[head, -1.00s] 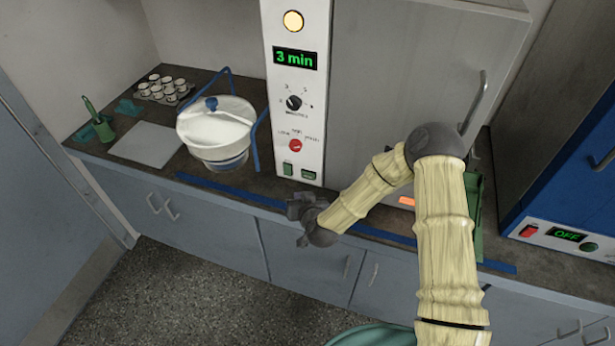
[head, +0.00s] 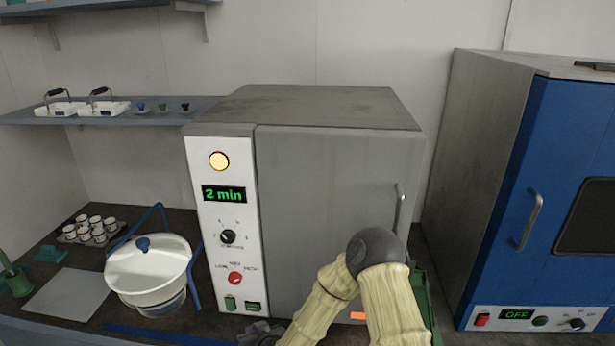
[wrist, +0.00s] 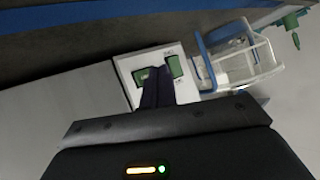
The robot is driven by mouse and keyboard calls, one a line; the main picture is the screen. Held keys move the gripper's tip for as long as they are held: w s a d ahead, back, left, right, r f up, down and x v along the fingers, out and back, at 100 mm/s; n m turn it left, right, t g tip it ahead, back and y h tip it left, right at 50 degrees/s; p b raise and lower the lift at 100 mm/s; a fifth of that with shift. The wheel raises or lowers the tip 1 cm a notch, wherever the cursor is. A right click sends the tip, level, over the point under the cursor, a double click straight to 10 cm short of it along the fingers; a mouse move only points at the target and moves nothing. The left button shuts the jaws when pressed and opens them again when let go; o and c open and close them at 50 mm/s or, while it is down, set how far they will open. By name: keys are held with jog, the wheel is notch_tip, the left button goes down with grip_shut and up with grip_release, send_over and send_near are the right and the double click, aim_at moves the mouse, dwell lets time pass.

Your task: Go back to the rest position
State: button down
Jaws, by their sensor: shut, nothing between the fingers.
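My gripper (head: 262,332) is at the bottom edge of the head view, in front of the base of the grey shaker cabinet (head: 330,190), partly cut off by the frame. In the wrist view its dark fingers (wrist: 157,85) are together with nothing between them. The cabinet's white control panel (head: 222,265) has a lit round lamp, a green display reading "2 min", a black dial, a red knob and two green switches. The cabinet door is shut. The fingertips overlap the panel's green switches (wrist: 173,67) in the wrist view; I cannot tell the distance.
A white lidded bowl (head: 150,275) stands in a blue frame to the left, near a grey plate (head: 65,294) and several small cups (head: 90,230). A blue oven (head: 550,200) showing "OFF" stands at right. A shelf (head: 150,115) holds two white baskets.

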jog(key=s+d+r+g+h, duration=0.25)
jog(key=d+r, duration=0.25)
jog(key=d, duration=0.5)
jog(key=s+d+r+g+h, duration=0.1)
jog(key=s+d+r+h, duration=0.15)
jog(key=d+r, duration=0.45)
jog(key=s+d+r+m+g+h, duration=0.1)
jog(key=s+d+r+m, duration=0.1)
jog(key=s+d, duration=0.4)
jog(key=s+d+r+m+g, duration=0.2)
jog(key=s+d+r, duration=0.1)
jog(key=s+d, duration=0.4)
jog(key=shift+d+r+m+h, duration=0.3)
jog(key=shift+d+r+h, duration=0.1)
jog(key=shift+d, duration=0.2)
jog(key=shift+a, duration=0.1)
dwell(4.0)
